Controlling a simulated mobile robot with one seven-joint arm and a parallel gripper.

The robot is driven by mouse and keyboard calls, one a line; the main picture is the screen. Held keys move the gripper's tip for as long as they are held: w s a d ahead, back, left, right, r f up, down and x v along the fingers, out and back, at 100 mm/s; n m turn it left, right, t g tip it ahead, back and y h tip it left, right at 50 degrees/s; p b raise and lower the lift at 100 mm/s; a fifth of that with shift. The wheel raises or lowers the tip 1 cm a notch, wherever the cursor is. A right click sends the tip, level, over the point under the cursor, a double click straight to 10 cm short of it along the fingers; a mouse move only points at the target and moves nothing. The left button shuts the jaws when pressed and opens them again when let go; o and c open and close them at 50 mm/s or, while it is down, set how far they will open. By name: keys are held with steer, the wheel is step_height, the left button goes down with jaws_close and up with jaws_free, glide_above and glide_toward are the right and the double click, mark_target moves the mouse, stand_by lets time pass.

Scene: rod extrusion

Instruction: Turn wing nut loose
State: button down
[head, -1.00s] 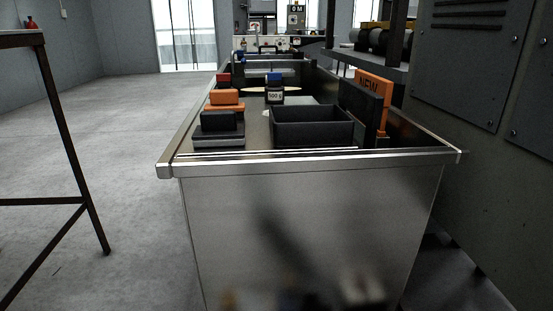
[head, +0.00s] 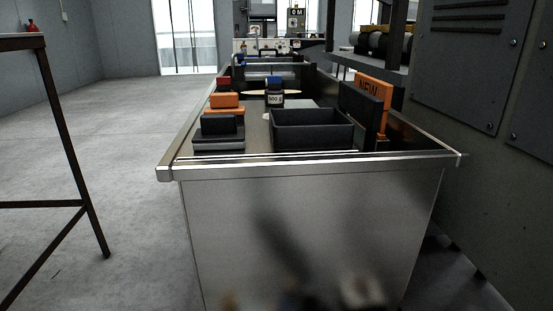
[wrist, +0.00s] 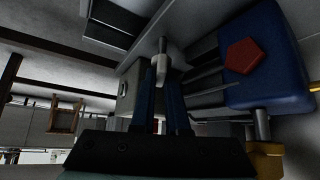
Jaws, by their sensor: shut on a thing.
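In the wrist view my gripper (wrist: 163,78) points up from its black base, with two dark blue fingers close together. A small pale grey piece, seemingly the wing nut (wrist: 161,68), shows at the fingertips, below a grey bolt or stud (wrist: 163,46). The fingers are shut on it; how deep it sits between them is hard to see in the dim light. Neither the gripper nor the wing nut shows in the head view.
A blue block with a red pentagon (wrist: 244,55) is close at the right of the fingers. The head view shows a metal bench (head: 310,230) with a black bin (head: 312,132), a bottle (head: 274,97) and an orange NEW sign (head: 371,88). Open floor (head: 120,150) lies left.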

steer(key=shift+s+a+f+p, duration=0.15)
steer(key=shift+s+a+p, duration=0.05)
steer(key=shift+p, duration=0.1)
steer(key=shift+n+y+p, duration=0.3)
steer(key=shift+n+p, duration=0.25)
steer(key=shift+n, duration=0.05)
steer(key=shift+n+t+p, duration=0.3)
steer(key=shift+n+t, duration=0.1)
steer(key=shift+f, duration=0.15)
steer(key=shift+p, duration=0.35)
